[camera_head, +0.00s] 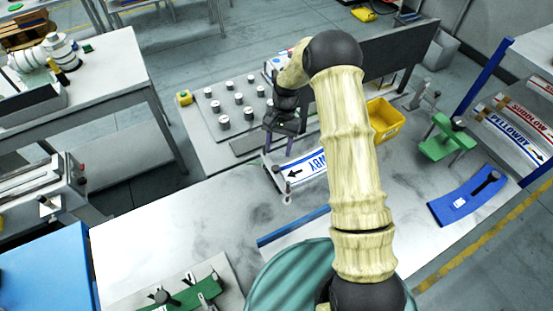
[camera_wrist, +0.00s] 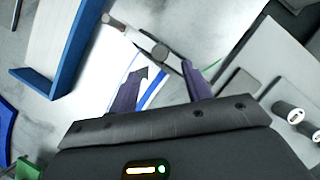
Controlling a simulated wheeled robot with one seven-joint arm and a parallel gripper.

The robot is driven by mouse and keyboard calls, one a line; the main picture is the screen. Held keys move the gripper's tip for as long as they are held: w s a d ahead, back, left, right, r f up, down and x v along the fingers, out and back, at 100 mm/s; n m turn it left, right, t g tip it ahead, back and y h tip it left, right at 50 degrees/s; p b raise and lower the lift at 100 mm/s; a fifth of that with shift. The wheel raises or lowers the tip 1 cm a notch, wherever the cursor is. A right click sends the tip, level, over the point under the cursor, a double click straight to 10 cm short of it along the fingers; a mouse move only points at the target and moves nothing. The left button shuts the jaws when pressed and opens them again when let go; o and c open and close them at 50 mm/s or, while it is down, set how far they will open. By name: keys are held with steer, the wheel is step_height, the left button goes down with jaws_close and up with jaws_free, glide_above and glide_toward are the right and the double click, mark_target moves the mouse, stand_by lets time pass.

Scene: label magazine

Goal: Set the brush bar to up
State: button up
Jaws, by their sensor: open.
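My gripper (camera_wrist: 162,72) is open, its two dark purple fingers apart over the label magazine. In the head view it (camera_head: 281,146) hangs at the magazine's far side, partly hidden by my arm. A grey bar with a round knob, which looks like the brush bar (camera_wrist: 160,53), crosses the label strip just beyond the fingertips. Nothing shows gripped, and I cannot tell whether the fingers touch the bar. The white label (camera_head: 305,168) has blue lettering and a black arrow. It also shows in the wrist view (camera_wrist: 118,75). The bar's exact tilt is unclear.
Several grey cylinders stand on a plate (camera_head: 205,125) behind and left. A yellow bin (camera_head: 384,118) and a green fixture (camera_head: 446,140) are to the right. A blue curved plate (camera_head: 473,196) lies at the right edge.

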mark_target(276, 167)
steer(key=p+x, duration=0.2)
steer(key=x, duration=0.4)
steer(key=shift+s+f, duration=0.1)
steer(key=shift+f, duration=0.15)
steer(key=shift+c, duration=0.4)
